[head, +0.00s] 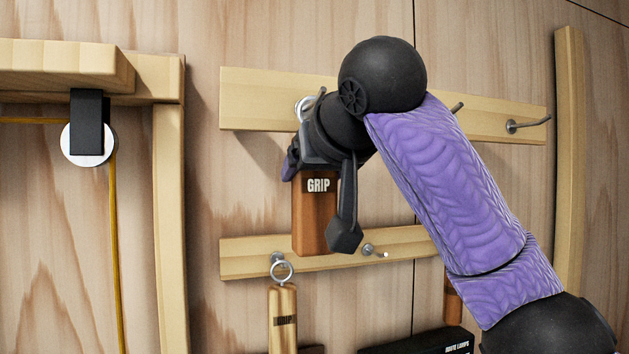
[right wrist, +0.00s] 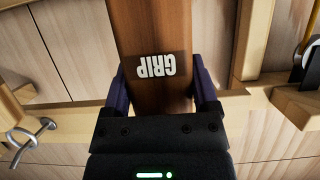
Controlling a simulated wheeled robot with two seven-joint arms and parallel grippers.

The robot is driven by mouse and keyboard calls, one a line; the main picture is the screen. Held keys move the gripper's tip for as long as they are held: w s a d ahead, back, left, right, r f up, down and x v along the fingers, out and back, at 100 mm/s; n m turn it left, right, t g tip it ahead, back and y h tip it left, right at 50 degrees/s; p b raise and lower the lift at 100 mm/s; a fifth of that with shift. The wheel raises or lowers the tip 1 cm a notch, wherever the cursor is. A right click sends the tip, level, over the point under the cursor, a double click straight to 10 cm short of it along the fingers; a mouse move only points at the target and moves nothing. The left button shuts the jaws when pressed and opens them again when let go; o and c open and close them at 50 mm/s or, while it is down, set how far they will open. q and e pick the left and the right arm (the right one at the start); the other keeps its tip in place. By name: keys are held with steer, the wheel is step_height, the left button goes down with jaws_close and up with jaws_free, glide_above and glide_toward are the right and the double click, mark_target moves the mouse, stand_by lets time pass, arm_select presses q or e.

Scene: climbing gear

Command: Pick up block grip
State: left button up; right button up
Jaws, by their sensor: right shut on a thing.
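The block grip (head: 316,222) is a brown wooden block with a dark band lettered "GRIP". It is upright in front of the two wall rails in the head view. My right gripper (head: 318,172) is shut on its upper part. In the right wrist view the block (right wrist: 150,30) shows between the two purple fingers of that gripper (right wrist: 162,85), its lettering upside down. A silver ring (head: 304,106) shows at the upper rail behind the gripper. My wrist hides the block's top, so I cannot tell whether it hangs on a hook. My left gripper is out of view.
The upper rail (head: 250,98) has a free hook (head: 528,125) at right. A pale cylindrical grip (head: 284,322) hangs by a ring from the lower rail (head: 240,262), beside a bare peg (head: 375,252). A pulley (head: 88,145) with a yellow cord is at left. A black box (head: 445,343) is below.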

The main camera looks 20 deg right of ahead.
steer(key=s+r+b, duration=0.1)
steer(key=s+b, duration=1)
steer(key=s, duration=0.7)
steer(key=shift+d+r+b, duration=0.25)
steer(key=shift+d+b, duration=0.05)
